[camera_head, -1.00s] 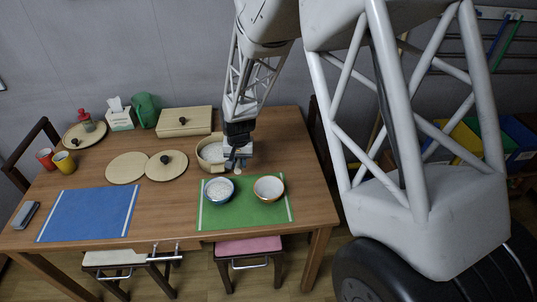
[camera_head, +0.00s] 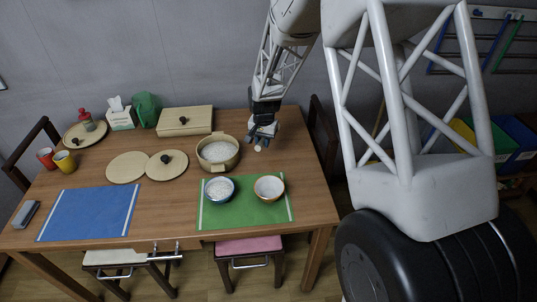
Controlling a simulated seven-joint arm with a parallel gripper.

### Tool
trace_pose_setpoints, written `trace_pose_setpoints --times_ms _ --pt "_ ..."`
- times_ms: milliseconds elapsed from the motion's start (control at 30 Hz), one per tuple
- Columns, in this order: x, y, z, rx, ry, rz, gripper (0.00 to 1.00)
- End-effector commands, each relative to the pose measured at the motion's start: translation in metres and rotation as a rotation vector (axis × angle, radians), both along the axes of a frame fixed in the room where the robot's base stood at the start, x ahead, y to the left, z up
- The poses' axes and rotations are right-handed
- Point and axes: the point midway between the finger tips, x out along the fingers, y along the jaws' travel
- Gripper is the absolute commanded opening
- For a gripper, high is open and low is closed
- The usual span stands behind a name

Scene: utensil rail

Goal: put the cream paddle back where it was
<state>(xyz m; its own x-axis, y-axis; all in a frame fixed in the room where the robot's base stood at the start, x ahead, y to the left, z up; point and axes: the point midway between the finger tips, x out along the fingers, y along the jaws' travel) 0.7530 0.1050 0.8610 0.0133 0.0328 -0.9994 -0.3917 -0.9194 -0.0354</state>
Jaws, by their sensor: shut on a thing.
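My gripper (camera_head: 262,136) is above the right back part of the table, to the right of the pot. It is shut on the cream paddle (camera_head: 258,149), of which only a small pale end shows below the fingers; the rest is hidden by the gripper. The tan pot (camera_head: 228,163) stands open with white rice-like content. The place where the paddle was before cannot be told from these frames.
A blue-rimmed bowl (camera_head: 220,200) with white content and an orange-brown bowl (camera_head: 278,196) are on the green mat (camera_head: 247,215). Round lids (camera_head: 157,175) lie left of the pot. A wooden box (camera_head: 184,131) stands behind. The right back tabletop is clear.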

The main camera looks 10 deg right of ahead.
Motion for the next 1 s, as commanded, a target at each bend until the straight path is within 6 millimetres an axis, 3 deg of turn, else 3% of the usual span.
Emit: trace_pose_setpoints --times_ms 167,600,1000 --pt "0.000 0.000 -0.009 0.000 0.002 0.000 0.00" --pt "0.000 0.000 -0.060 0.000 0.000 0.001 0.00" --pt "0.000 0.000 -0.064 0.000 0.000 0.001 0.00"
